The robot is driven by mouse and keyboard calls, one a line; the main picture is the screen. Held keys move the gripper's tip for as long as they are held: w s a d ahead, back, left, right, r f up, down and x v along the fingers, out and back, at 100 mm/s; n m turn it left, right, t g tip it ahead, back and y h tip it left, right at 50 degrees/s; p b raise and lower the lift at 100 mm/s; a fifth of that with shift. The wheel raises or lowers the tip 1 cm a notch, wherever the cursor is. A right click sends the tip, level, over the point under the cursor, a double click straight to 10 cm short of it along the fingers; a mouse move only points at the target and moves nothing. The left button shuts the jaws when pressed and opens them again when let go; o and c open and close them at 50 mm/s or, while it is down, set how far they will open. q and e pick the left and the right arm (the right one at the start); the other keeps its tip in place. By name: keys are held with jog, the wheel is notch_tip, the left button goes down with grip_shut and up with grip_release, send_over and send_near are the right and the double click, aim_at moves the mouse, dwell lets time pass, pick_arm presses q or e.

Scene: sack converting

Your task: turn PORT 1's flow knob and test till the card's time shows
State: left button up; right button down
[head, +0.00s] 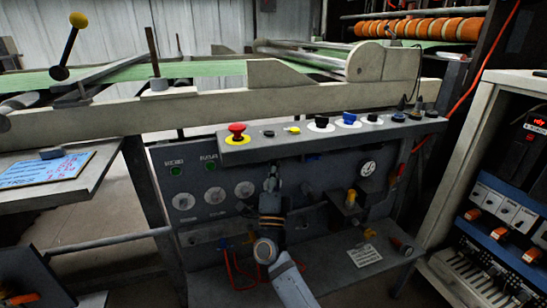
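A light blue card (45,180) with handwriting lies on the left shelf; its words are too small to read. I cannot tell which part is PORT 1's flow knob. A small round gauge (368,168) is farther right, with a yellow-topped fitting (350,198) below it. My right gripper (272,182) is in front of the panel, under the control ledge and right of the dials. Its fingers are small and dark; contact is unclear. My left gripper is out of view.
The control ledge (262,151) overhangs the panel, carrying a red mushroom button (237,130) and several knobs. A white label (365,255) lies on the lower shelf. A white cabinet (490,110) with a red display stands right. A yellow-ball lever (78,20) rises at upper left.

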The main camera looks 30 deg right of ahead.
jog(key=shift+s, duration=0.15)
dwell(0.4)
jog(key=shift+s+a+p, duration=0.2)
jog(key=shift+s+p, duration=0.1)
jog(key=shift+s, duration=0.4)
jog(key=s, duration=0.2)
jog(key=s+a, duration=0.1)
jog(key=s, duration=0.1)
jog(key=shift+s+a+p, duration=0.1)
jog(key=shift+s+p, duration=0.25)
jog(key=shift+s, duration=0.05)
